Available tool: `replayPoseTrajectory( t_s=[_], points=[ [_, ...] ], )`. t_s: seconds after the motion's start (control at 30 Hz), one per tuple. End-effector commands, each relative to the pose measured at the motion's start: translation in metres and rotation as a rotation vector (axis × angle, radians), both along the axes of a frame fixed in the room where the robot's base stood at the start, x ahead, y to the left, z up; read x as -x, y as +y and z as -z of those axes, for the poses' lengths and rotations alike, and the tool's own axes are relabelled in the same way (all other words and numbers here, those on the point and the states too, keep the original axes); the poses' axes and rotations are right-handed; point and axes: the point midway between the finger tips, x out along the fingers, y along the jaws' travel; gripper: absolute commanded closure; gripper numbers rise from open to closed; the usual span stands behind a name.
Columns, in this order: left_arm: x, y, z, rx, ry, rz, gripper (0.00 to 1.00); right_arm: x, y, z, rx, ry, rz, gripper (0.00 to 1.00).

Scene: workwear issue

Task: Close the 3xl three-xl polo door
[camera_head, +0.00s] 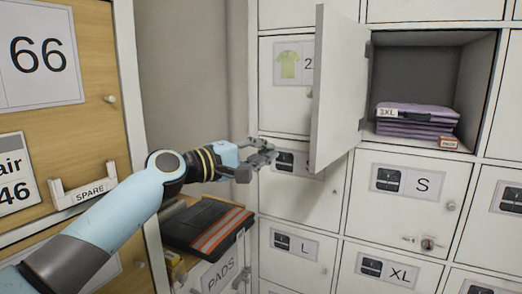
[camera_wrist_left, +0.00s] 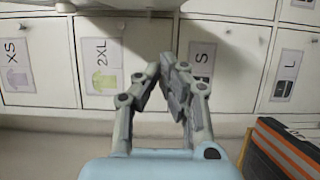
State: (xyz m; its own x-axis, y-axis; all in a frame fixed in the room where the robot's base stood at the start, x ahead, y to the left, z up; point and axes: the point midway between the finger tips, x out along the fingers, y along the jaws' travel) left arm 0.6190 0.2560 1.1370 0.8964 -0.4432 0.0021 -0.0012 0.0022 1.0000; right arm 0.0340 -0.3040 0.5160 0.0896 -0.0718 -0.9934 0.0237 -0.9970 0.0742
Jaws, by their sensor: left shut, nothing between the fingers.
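The white 3XL polo door (camera_head: 335,90) stands wide open in the head view, swung out toward me from its compartment (camera_head: 480,85). Inside lies a stack of folded purple polos (camera_head: 415,118) with a 3XL tag. My left gripper (camera_head: 268,153) is shut and empty, left of the door's lower end and in front of the locker fronts. It appears apart from the door. In the left wrist view its fingers (camera_wrist_left: 168,68) come together with nothing between them. My right gripper is not in view.
A PADS bin (camera_head: 220,270) with dark, orange-striped items (camera_head: 205,225) stands below my left arm. A wooden cabinet (camera_head: 90,130) is at left.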

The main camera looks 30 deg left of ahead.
Motion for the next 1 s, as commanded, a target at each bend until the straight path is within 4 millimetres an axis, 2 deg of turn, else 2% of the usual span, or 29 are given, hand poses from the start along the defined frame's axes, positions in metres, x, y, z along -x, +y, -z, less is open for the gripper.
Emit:
replayPoseTrajectory(
  t_s=[0.1,0.27,0.4,0.57,1.0],
  points=[
    [-0.025,-0.013,-0.002,0.006,0.000,0.001,1.00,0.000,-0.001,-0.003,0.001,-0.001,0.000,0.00],
    [-0.054,-0.028,-0.002,0.002,0.000,0.001,1.00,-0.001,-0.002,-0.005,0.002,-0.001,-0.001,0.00],
    [-0.049,-0.049,-0.003,0.000,0.001,0.002,1.00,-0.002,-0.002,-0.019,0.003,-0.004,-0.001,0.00],
    [-0.046,-0.063,-0.001,-0.001,0.002,0.002,1.00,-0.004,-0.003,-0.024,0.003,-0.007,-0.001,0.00],
    [-0.045,-0.066,0.000,-0.002,0.001,0.000,1.00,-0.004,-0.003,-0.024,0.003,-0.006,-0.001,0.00]
  ],
)
